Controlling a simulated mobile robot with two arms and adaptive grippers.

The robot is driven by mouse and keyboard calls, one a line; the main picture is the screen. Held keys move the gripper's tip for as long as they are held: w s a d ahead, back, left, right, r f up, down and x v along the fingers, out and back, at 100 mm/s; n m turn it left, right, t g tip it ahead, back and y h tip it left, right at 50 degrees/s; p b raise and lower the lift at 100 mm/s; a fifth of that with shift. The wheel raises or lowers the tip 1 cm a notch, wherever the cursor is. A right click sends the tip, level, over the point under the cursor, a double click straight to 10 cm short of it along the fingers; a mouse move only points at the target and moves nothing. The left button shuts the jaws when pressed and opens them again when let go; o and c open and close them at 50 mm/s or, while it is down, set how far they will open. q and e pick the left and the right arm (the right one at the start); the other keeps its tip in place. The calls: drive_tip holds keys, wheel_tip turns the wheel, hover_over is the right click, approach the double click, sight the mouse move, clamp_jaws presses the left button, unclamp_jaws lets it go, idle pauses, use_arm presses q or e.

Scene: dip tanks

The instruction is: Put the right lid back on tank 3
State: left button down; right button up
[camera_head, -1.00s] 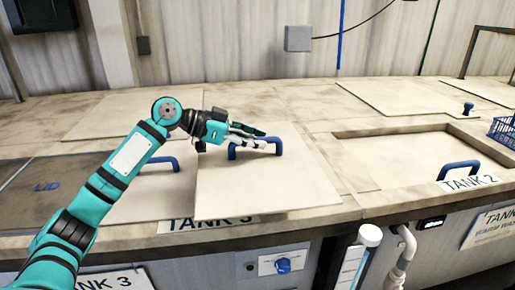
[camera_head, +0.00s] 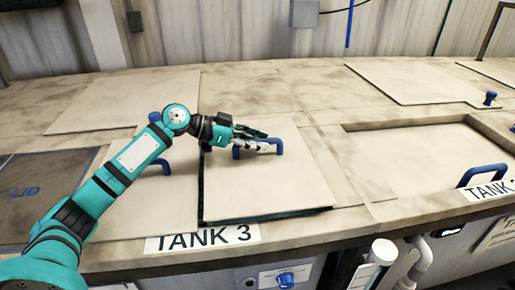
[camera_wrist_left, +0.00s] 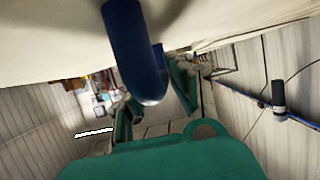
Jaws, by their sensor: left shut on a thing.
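The right lid (camera_head: 265,185) is a pale, square, flat panel with a blue bar handle (camera_head: 279,147). My left gripper (camera_head: 267,140) is shut on this handle, also seen close up in the left wrist view (camera_wrist_left: 135,55). The lid lies roughly level over the right part of tank 3, behind the "TANK 3" label (camera_head: 203,238). A dark gap shows along its left and front edges. I cannot tell whether it touches the rim. The pale left lid (camera_head: 160,205) sits beside it, its handle partly behind my arm. My right gripper is not in view.
A dark panel marked "LID" (camera_head: 35,190) lies at the far left. Tank 2's recessed pale lid (camera_head: 435,160) with a blue handle is at the right. Flat panels lie on the counter behind. A blue knob (camera_head: 286,280) is on the front below.

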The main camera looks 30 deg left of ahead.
use_arm(q)
drive_tip(key=shift+f+p, duration=0.3)
drive_tip(key=shift+f, duration=0.9)
drive_tip(key=c, duration=1.6)
unclamp_jaws()
drive_tip(key=shift+f, duration=0.2)
drive_tip(key=o, duration=0.4)
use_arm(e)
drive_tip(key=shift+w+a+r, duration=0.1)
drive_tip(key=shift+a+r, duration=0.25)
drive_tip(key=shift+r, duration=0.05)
